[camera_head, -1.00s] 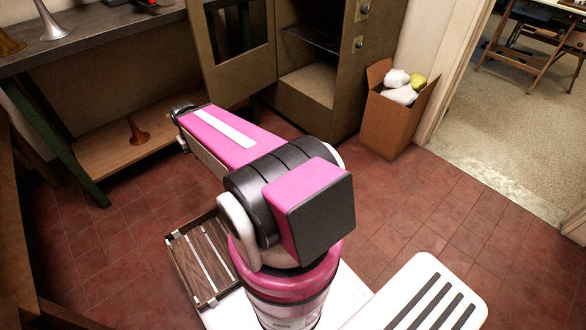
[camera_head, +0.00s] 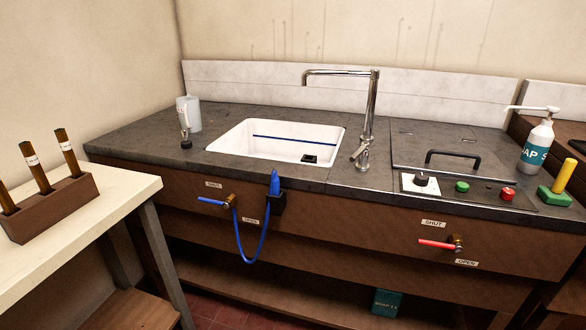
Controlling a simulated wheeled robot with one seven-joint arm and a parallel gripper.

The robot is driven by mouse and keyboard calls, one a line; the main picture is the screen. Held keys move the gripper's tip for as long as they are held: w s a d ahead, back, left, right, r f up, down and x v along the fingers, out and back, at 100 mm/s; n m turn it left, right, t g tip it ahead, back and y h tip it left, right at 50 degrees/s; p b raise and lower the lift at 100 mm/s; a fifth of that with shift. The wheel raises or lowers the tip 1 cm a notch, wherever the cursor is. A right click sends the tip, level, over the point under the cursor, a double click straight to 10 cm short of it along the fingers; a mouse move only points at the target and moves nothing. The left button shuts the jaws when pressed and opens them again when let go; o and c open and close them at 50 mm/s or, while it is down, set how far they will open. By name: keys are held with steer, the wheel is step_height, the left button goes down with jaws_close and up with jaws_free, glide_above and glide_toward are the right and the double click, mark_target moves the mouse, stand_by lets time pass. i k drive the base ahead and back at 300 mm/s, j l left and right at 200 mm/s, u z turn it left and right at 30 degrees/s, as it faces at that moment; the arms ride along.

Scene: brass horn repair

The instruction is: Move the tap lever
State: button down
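A tall chrome tap (camera_head: 370,105) stands behind and right of the white sink (camera_head: 230,140). A small chrome lever (camera_head: 359,150) tilts up and left at its base. On the brown counter front, a blue lever (camera_head: 211,201) points left from a brass valve (camera_head: 231,200). A SHUT label (camera_head: 213,184) is above it and an OPEN label (camera_head: 251,220) is below right. A red lever (camera_head: 435,244) points left from another brass valve (camera_head: 456,241), between a SHUT label (camera_head: 433,223) above and an OPEN label (camera_head: 466,263) below right. My gripper is out of view.
A blue hose (camera_head: 239,247) loops to a blue nozzle (camera_head: 275,181) in a black holder. A control panel (camera_head: 472,190) has a knob and buttons. A soap bottle (camera_head: 538,145) stands right. A pale table (camera_head: 70,222) with a tube rack (camera_head: 50,207) juts in left.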

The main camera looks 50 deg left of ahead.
mark_target(365, 145)
steer(key=u, duration=1.95)
steer(key=i+u, duration=0.15)
steer(key=u, duration=0.15)
